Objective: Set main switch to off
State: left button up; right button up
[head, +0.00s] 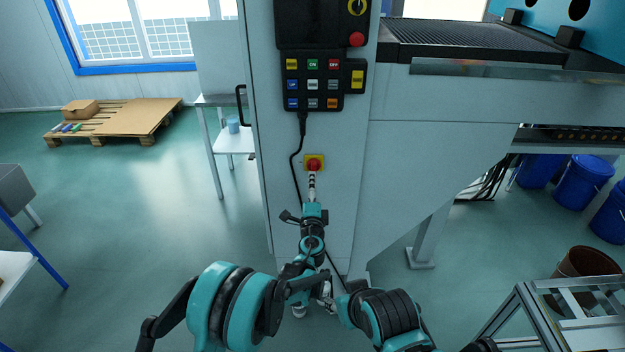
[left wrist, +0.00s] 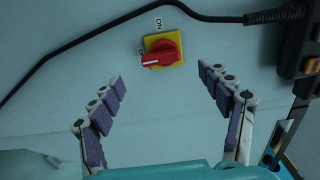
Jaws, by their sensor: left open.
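The main switch (head: 314,163) is a red knob on a yellow square plate, on the front of the pale cabinet. In the left wrist view the knob (left wrist: 162,53) has a white line pointing left. A label reading ON stands above the plate there, and another label at its left is hard to read. My left gripper (head: 312,182) is just below the switch in the head view. In the left wrist view its fingers (left wrist: 162,77) are spread wide and empty, with the knob beyond and between the tips, apparently untouched. My right gripper (head: 326,297) is low and mostly hidden among arm links.
A button panel (head: 313,80) with a red stop button (head: 356,39) sits above the switch. A black cable (head: 296,160) hangs left of the switch and crosses the top of the wrist view. A metal frame (head: 540,315) stands at lower right. Cabinet face around the switch is flat.

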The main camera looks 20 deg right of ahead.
pick_arm(q)
jog(key=shift+v, duration=1.9)
